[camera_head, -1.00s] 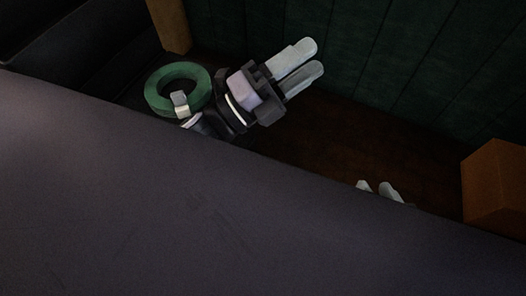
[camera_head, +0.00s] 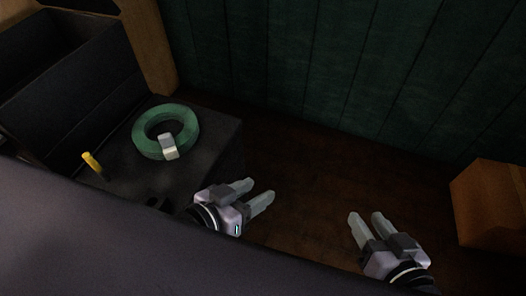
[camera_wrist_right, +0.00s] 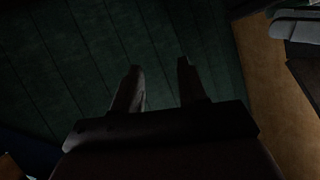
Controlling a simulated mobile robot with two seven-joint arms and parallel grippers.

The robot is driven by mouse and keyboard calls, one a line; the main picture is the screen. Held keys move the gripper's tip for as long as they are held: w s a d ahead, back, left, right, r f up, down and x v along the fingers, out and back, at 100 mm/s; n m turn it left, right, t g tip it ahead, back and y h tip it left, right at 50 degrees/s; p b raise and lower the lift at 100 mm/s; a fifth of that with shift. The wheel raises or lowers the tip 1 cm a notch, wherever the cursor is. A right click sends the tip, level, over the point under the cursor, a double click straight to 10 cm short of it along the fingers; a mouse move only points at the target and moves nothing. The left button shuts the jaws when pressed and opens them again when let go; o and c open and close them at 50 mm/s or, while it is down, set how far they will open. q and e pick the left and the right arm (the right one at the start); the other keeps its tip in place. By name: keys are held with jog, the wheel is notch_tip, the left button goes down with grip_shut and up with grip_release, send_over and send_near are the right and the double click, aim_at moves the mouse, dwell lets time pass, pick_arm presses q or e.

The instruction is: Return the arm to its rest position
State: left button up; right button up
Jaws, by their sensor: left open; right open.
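My left gripper (camera_head: 257,194) is open and empty, to the right of a dark block-like stand, over the brown floor. My right gripper (camera_head: 367,217) is open and empty, farther right and a little lower in the head view. In the right wrist view its two fingers (camera_wrist_right: 157,82) stand apart with nothing between them, pointing toward a green panelled wall. Both grippers are clear of other things as far as the head view shows. Part of the arms is hidden by a large grey surface in the foreground.
A green ring (camera_head: 148,128) with a pale clip (camera_head: 168,146) lies on the dark stand (camera_head: 222,135). A yellow-handled item (camera_head: 93,162) stands near its left edge. A dark bin (camera_head: 70,90) is behind left; an orange-brown box (camera_head: 490,205) is at right. Brown floor between is clear.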

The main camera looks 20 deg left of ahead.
pick_arm(q)
jog(key=s+a+r+y+p, duration=0.1)
jog(key=a+r+p, duration=0.2)
jog(key=p, duration=0.6)
jog(key=s+a+r+g+y+p, duration=0.1)
jog(key=s+a+r+p, duration=0.1)
jog(key=r+p, duration=0.5)
jog(key=s+a+r+y+p, duration=0.1)
jog(key=a+r+p, duration=0.3)
jog(key=p, duration=0.8)
jog(key=shift+s+r+y+p, duration=0.2)
jog(key=shift+r+y+p, duration=0.2)
jog(key=shift+r, duration=0.15)
pick_arm(e)
jog(key=s+d+r+h, duration=0.2)
jog(key=d+r, duration=0.2)
jog(key=r, duration=0.3)
jog(key=s+d+r+g+h, duration=0.1)
jog(key=s+d+r, duration=0.1)
jog(key=d+r, duration=0.3)
notch_tip(320, 180, up, 3)
jog(key=shift+s+h, duration=0.2)
jog(key=shift+h, duration=0.2)
